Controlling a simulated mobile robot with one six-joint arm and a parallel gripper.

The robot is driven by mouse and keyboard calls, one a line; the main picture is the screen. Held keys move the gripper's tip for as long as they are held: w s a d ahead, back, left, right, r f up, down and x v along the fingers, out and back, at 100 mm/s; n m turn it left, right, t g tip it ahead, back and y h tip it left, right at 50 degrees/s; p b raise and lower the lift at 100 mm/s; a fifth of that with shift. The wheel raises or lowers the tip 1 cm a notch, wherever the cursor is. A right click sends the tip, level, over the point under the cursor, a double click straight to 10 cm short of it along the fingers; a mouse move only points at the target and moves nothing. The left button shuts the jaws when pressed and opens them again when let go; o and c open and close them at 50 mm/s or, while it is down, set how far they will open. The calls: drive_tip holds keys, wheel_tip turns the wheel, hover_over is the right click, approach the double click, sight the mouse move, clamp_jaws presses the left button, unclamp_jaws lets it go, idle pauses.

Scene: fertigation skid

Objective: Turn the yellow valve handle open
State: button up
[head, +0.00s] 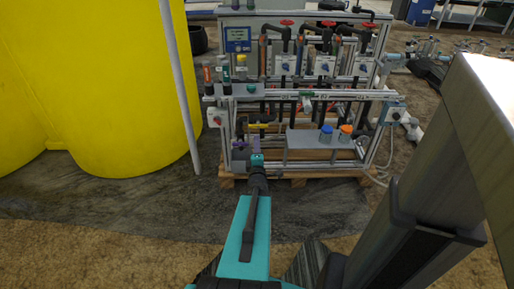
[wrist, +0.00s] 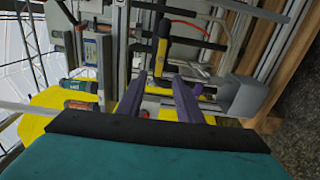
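The yellow valve handle (head: 259,126) is on the low front part of the skid, a short bar lying sideways in the head view. In the wrist view a yellow handle with a dark section (wrist: 162,38) stands upright in the picture, just ahead of the gap between my fingertips. My gripper (head: 248,146) has purple fingers and is in front of the skid, slightly below the handle in the head view. In the wrist view my gripper (wrist: 160,82) is open, its two fingers apart with no handle held between them. The valve body behind the handle is partly hidden.
A large yellow tank (head: 120,90) and a grey pole (head: 180,85) stand left of the skid. Blue and orange caps (head: 346,129) sit to the right of the handle. The skid's horizontal rail (head: 330,97) runs above it.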

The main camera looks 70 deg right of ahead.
drive_tip(key=p+v, duration=0.2)
drive_tip(key=p, duration=0.2)
drive_tip(key=shift+s+a, duration=0.1)
drive_tip(key=shift+a, duration=0.05)
drive_tip(key=shift+a, duration=0.1)
idle(0.7)
